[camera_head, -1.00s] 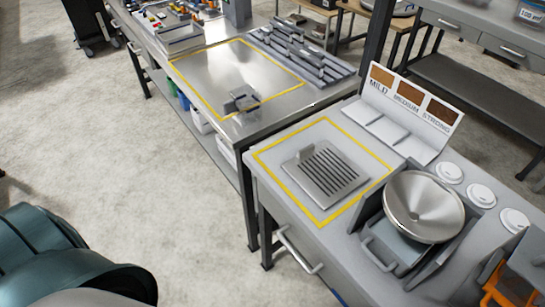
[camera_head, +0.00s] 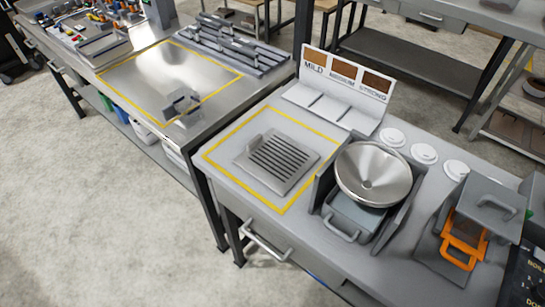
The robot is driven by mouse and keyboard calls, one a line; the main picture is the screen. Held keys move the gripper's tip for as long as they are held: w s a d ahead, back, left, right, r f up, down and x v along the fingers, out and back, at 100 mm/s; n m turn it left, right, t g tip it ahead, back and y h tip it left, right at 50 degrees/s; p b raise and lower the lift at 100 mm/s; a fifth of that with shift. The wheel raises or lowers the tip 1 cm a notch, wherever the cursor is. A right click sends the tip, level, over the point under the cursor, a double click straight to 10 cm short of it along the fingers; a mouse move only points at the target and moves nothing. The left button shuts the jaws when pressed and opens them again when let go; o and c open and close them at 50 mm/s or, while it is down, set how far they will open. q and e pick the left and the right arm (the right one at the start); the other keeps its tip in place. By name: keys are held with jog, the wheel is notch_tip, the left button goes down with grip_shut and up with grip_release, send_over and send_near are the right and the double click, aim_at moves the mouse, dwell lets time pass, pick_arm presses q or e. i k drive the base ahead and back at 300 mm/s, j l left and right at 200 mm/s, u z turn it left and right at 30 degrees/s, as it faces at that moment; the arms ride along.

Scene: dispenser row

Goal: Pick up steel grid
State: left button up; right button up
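The steel grid (camera_head: 277,162) is a grey square plate with dark parallel slots and a small raised tab at its left corner. It lies flat inside a yellow outlined square (camera_head: 213,167) on the grey counter (camera_head: 300,236). Nothing covers it and nothing touches it from above. Neither of my grippers shows in the head view.
Right of the grid stands a steel funnel (camera_head: 374,172) over a drawer-like holder with a handle. Behind it is a MILD, MEDIUM, STRONG sample board (camera_head: 345,80). White lids (camera_head: 424,153) and an orange-handled unit (camera_head: 463,245) stand farther right. A steel table (camera_head: 150,70) adjoins on the left.

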aim_at(278, 161)
jog(key=j+z, duration=0.1)
jog(key=z, duration=0.55)
jog(key=j+z, duration=0.7)
jog(key=j, duration=0.15)
jog(key=j+z, duration=0.35)
jog(key=k+j, duration=0.1)
jog(key=j, duration=0.25)
jog(key=k+j+z, duration=0.1)
jog(key=j, duration=0.3)
jog(key=k+j, duration=0.15)
jog(key=j, duration=0.2)
jog(key=k+j, duration=0.1)
jog(key=j, duration=0.3)
jog(key=k+j+z, duration=0.1)
jog(key=j, duration=0.25)
